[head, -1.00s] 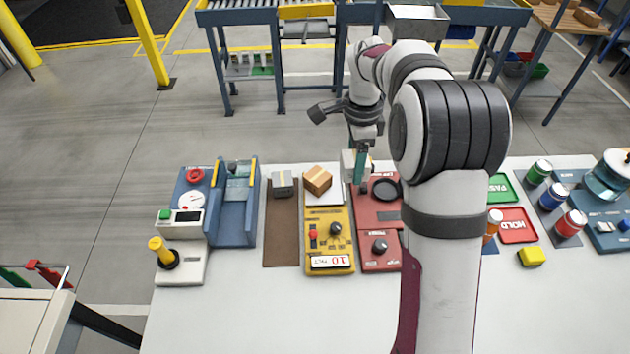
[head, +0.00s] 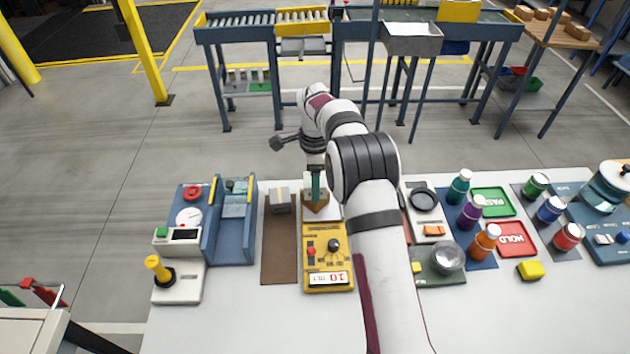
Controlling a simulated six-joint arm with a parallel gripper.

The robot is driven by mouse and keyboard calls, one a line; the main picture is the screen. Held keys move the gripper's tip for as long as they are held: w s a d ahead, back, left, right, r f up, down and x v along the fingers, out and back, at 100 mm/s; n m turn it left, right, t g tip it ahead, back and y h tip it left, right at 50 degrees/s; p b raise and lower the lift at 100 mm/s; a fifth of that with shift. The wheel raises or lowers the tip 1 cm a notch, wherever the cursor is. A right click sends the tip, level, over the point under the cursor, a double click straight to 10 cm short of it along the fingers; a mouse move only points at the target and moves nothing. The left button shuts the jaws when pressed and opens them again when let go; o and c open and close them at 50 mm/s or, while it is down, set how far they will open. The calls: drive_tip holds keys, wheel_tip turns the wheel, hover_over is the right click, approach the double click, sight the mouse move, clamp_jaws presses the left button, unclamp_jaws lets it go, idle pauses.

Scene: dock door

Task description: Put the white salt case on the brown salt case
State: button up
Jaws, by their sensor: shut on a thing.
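My gripper (head: 316,188) points down over the yellow scale with its white top, at the middle of the bench. It is shut on the white salt case (head: 308,183), which shows as pale patches around the green fingers. The brown salt case (head: 316,206), a small cardboard-coloured box, sits on the scale's white plate directly below. The gripper and the white case hide its upper part. The white case appears to be at the top of the brown case; I cannot tell whether they touch.
A grey case (head: 281,202) stands on a brown mat (head: 280,250) just left. A blue cradle (head: 234,230) is further left. The yellow scale (head: 327,262) has knobs. My arm hides most of the red panel. Several bottles and jars stand at right. The front of the bench (head: 250,325) is clear.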

drive_tip(key=o, duration=1.5)
drive_tip(key=shift+f, duration=0.1)
wheel_tip(320, 180, up, 12)
drive_tip(key=s+d+r+n, duration=0.2)
drive_tip(key=s+r+n, duration=0.1)
drive_tip(key=s+r, duration=0.25)
drive_tip(key=s+d+r+n+y, duration=0.1)
drive_tip(key=s+r+n, duration=0.25)
drive_tip(key=s, duration=1.25)
drive_tip(key=s+f+n, duration=0.2)
drive_tip(key=s, duration=0.4)
drive_tip(key=s+f+n, duration=0.2)
drive_tip(key=s+f, duration=0.1)
drive_tip(key=s, duration=0.3)
drive_tip(key=s+f+n, duration=0.2)
drive_tip(key=s, duration=0.4)
drive_tip(key=shift+s+d+f+y, duration=0.15)
drive_tip(key=shift+d+f+y, duration=0.1)
drive_tip(key=shift+y, duration=0.15)
